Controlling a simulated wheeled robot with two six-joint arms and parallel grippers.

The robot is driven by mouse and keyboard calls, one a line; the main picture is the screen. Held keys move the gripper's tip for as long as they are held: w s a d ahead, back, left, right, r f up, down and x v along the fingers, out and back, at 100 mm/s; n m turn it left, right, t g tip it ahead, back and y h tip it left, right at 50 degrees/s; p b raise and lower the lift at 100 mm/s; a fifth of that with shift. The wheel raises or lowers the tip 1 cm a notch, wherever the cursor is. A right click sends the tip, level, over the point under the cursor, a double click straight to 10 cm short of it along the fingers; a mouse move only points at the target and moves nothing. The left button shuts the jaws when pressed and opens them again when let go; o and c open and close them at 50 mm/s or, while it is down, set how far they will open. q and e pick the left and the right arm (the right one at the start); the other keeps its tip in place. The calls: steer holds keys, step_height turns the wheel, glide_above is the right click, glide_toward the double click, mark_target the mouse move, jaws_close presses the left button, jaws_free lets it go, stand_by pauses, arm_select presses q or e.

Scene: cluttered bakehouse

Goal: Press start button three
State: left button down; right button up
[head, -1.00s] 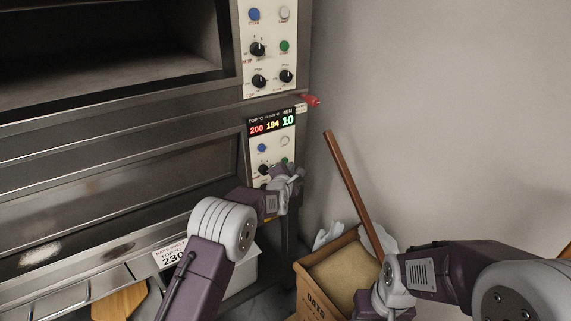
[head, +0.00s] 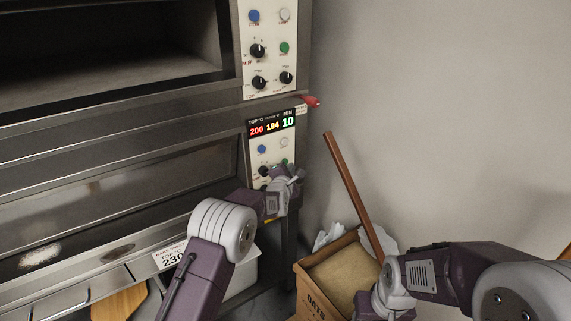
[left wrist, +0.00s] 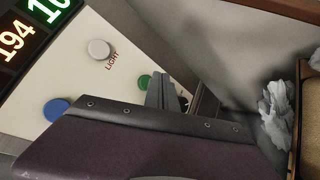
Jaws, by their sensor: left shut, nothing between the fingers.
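The oven's lower control panel (head: 257,147) carries a blue button (head: 262,149), a white button (head: 284,142) and a green button (head: 284,161) just above my left gripper (head: 296,177). My left gripper is shut and empty, close in front of this panel. In the left wrist view, the green button (left wrist: 145,82) shows beside the shut fingers (left wrist: 166,92), partly covered by my own wrist; I cannot tell whether they touch. The white button (left wrist: 99,49) there is marked LIGHT. My right arm comes in at lower right; its fingers are out of frame.
An upper panel (head: 270,64) has blue, white and green buttons and black knobs. A red item (head: 312,101) juts from the oven's edge. A cardboard oats box (head: 312,291) stands below, with a wooden pole (head: 352,192) leaning beside it. The wall at right is bare.

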stand_by(0.8)
arm_select(q)
steer(key=shift+w+a+b, duration=0.25)
steer(key=shift+w+b, duration=0.1)
steer(key=shift+b, duration=0.15)
steer(key=shift+w+a+b, duration=0.25)
steer(key=shift+w+b, duration=0.1)
stand_by(0.6)
steer(key=shift+s, duration=0.1)
steer(key=shift+s+d+b, duration=0.4)
steer(key=shift+s+d, duration=0.1)
steer(key=shift+s, duration=0.1)
